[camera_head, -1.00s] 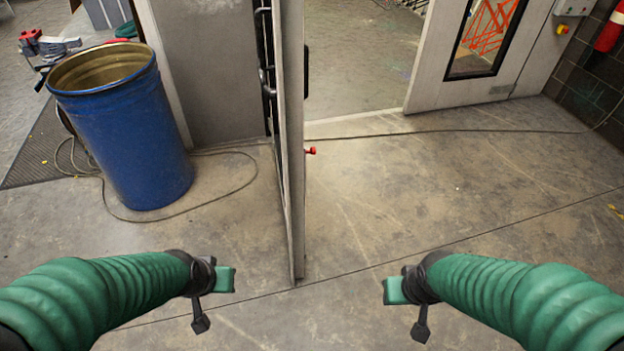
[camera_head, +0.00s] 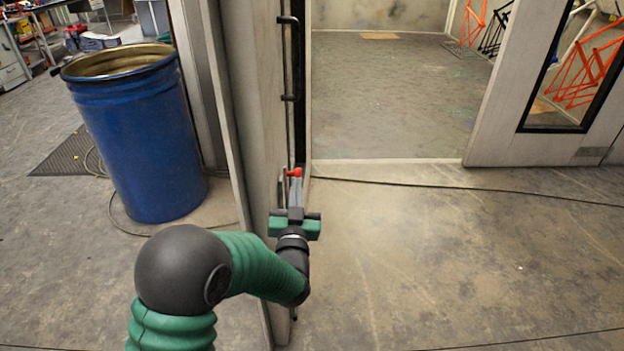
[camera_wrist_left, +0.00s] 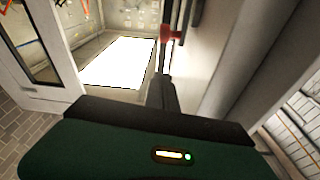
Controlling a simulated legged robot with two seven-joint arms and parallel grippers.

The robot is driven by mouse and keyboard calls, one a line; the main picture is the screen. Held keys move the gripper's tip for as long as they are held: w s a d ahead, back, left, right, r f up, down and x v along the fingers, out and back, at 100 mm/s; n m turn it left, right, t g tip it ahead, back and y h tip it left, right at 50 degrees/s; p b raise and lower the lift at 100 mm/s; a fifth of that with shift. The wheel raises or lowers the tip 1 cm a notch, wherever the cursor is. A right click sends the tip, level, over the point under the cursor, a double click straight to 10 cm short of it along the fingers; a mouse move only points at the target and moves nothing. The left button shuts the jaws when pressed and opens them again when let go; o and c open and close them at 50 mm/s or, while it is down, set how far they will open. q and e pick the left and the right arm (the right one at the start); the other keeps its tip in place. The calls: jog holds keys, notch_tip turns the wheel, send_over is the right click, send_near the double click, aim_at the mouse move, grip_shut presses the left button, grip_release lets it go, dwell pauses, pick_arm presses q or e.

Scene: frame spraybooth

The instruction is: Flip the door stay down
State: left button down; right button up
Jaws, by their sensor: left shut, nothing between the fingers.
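The door stay shows as a small red-tipped part (camera_head: 295,172) on the face of the near pale door (camera_head: 258,110), low down. In the left wrist view its red end (camera_wrist_left: 170,33) is just ahead of my fingers, beside the door face. My left gripper (camera_head: 295,187) is shut and empty, its fingers pointing at the stay from the near side. In the left wrist view the dark fingers (camera_wrist_left: 162,88) end close below the red end; I cannot tell whether they touch it. The lower part of the stay is hidden behind my gripper. My right gripper is out of view.
A blue drum (camera_head: 140,140) stands left of the door. A second door leaf with a window (camera_head: 570,75) stands open at right. A cable (camera_head: 420,187) crosses the floor before the booth opening.

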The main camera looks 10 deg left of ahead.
aim_at(300, 172)
pick_arm(q)
jog(key=shift+w+a+f+b, duration=0.3)
jog(key=shift+w+b, duration=0.05)
jog(key=shift+w, duration=1.1)
jog(key=shift+w+a+f+b, duration=0.25)
jog(key=shift+w+a+b, duration=0.05)
jog(key=shift+w, duration=1.1)
jog(key=shift+w+a+f+b, duration=0.3)
jog(key=shift+w+b, duration=0.05)
jog(key=shift+w, duration=1.1)
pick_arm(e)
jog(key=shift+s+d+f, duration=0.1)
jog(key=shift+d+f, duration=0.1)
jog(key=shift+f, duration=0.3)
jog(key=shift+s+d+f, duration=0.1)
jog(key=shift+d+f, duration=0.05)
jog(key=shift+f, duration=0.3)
